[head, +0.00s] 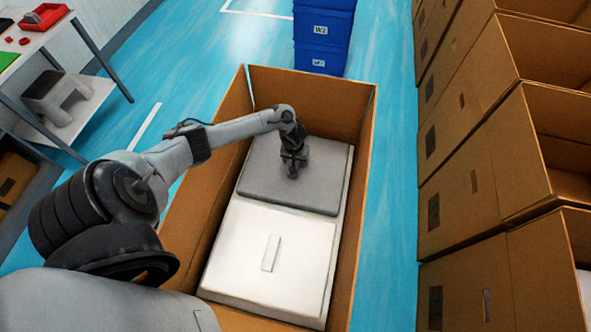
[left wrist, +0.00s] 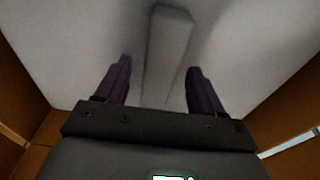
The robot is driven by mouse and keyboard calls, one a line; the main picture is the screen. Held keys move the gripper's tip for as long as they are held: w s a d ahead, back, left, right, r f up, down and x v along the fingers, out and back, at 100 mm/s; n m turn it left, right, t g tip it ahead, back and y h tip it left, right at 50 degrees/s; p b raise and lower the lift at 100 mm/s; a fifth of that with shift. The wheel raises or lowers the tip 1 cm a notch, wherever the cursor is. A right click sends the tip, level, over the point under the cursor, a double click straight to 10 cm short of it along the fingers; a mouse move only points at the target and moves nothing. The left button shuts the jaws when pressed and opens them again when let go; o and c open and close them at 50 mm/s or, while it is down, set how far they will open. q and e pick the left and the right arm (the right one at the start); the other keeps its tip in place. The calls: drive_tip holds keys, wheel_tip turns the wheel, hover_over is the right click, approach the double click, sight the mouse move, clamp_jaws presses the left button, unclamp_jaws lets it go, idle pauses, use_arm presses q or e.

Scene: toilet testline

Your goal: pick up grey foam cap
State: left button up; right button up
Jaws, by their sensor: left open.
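The grey foam cap (head: 315,183) is a flat grey slab at the far end of a long open cardboard box. My left gripper (head: 292,174) points down over the middle of the cap. In the left wrist view, its dark fingers (left wrist: 158,68) are open, one on each side of a raised grip (left wrist: 170,40) on the pale cap surface (left wrist: 75,50). Whether the fingers touch the grip cannot be told. In the head view, the gripper hides this grip. My right gripper is not in view.
A white foam piece (head: 240,255) with a raised strip fills the near part of the cardboard box (head: 363,150), whose tall walls surround both. Blue bins (head: 322,45) stand behind. Stacked cardboard boxes (head: 465,170) line the right. A table (head: 32,38) and stool (head: 55,95) are at left.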

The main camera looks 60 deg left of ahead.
use_arm(q)
clamp_jaws()
drive_tip(key=shift+r, duration=0.15)
idle(0.4)
wheel_tip(320, 180, up, 18)
drive_tip(key=p, duration=0.7)
wheel_tip(320, 180, up, 20)
drive_tip(key=p, duration=2.6)
